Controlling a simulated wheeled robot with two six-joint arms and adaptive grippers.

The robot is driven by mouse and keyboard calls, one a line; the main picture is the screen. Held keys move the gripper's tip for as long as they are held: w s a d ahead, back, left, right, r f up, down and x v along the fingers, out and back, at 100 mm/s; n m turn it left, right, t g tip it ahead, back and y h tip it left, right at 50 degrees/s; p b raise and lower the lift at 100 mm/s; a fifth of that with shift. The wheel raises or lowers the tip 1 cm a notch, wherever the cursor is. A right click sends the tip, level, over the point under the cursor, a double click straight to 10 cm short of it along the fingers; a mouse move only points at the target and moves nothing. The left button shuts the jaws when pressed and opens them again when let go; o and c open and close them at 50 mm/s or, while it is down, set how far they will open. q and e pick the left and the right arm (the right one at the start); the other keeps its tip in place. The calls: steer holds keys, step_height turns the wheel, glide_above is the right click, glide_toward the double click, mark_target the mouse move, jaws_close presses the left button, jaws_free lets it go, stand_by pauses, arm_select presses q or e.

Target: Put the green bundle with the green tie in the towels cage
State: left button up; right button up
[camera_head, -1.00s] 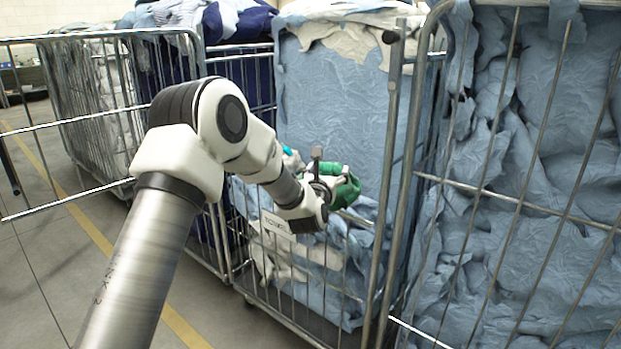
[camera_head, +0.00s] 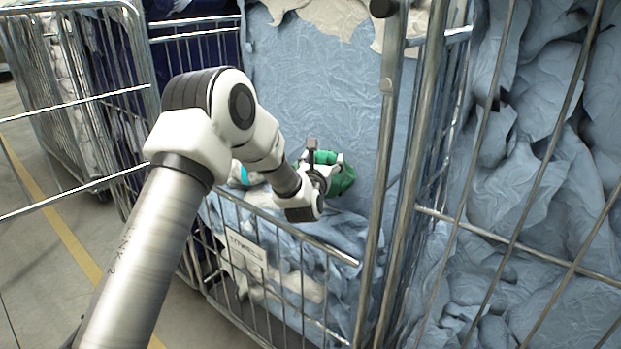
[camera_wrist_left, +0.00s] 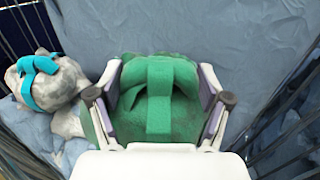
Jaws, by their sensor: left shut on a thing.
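The green bundle with its green tie (camera_wrist_left: 160,100) is between the fingers of my left gripper (camera_wrist_left: 158,98), which is shut on it. In the head view the bundle (camera_head: 338,174) shows partly behind my left gripper (camera_head: 326,170). Both are past the low front bars of the towels cage (camera_head: 290,229), above or at the blue cloth inside; I cannot tell whether the bundle touches the cloth. The small label (camera_head: 246,250) on the cage front is hard to read. My right gripper is not in view.
A grey-white bundle with a teal tie (camera_wrist_left: 48,84) lies in the cage left of the green one; it shows partly in the head view (camera_head: 240,176). Tall metal posts (camera_head: 385,170) stand right of my arm. Another cage (camera_head: 530,180) full of blue cloth is at the right.

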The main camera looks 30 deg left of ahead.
arm_select(q)
steer(key=f, duration=0.6)
steer(key=shift+w+a, duration=0.25)
steer(key=shift+f, duration=0.15)
steer(key=shift+s+d, duration=0.1)
steer(key=shift+s, duration=0.05)
steer(key=o, duration=1.8)
steer(key=shift+f, duration=0.1)
steer(key=shift+c, duration=0.2)
steer(key=b+v, duration=0.1)
steer(key=v, duration=1.1)
